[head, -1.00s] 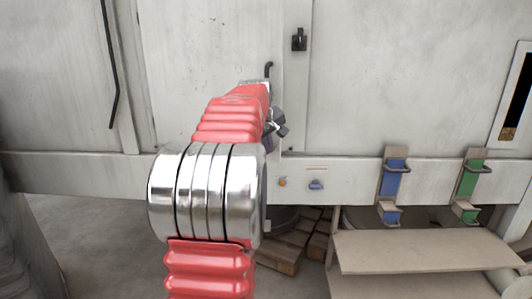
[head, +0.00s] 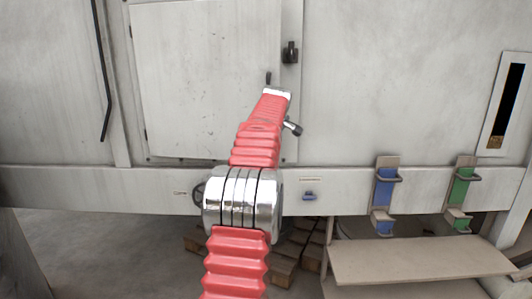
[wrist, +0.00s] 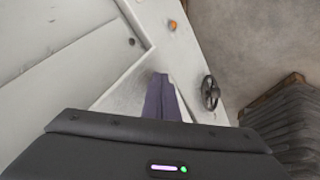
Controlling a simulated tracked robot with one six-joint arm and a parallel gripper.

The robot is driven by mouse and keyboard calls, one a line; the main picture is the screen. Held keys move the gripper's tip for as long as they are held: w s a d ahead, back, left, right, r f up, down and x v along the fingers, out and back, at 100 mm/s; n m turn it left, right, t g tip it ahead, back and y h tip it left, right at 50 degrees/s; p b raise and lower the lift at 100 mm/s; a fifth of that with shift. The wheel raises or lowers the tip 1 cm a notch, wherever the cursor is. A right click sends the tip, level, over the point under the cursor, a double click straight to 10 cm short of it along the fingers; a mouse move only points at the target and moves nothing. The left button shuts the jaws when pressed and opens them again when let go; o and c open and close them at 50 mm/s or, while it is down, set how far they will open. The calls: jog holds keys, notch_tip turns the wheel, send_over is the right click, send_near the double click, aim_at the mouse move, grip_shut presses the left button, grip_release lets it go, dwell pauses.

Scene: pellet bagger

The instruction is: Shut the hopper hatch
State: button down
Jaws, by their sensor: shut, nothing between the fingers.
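The hopper hatch (head: 210,75) is a large pale grey panel on the machine's wall in the head view, with hinges along its left edge. A small dark handle (head: 268,78) shows near its right edge. A black latch (head: 291,52) sits on the strip just right of the panel. The panel looks nearly flush, but I cannot tell whether it is fully shut. My gripper (wrist: 160,80) shows in the wrist view as dark purple fingers, shut and empty, over the pale wall. My arm hides it in the head view. I cannot tell whether the fingers touch anything.
A black handwheel (wrist: 210,93) and an orange button (wrist: 172,25) are near my fingers. A blue clip (head: 386,187) and a green clip (head: 460,187) hang at right above a beige shelf (head: 420,262). Wooden pallets (head: 285,270) lie below.

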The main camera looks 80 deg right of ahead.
jog(key=shift+s+d+n, duration=0.1)
jog(key=shift+d+n, duration=0.2)
jog(key=shift+d, duration=0.3)
jog(key=shift+a, duration=0.1)
jog(key=s+a+r, duration=0.3)
jog(key=a+r, duration=0.5)
jog(key=shift+s+a, duration=0.2)
jog(key=shift+s, duration=0.2)
dwell(0.6)
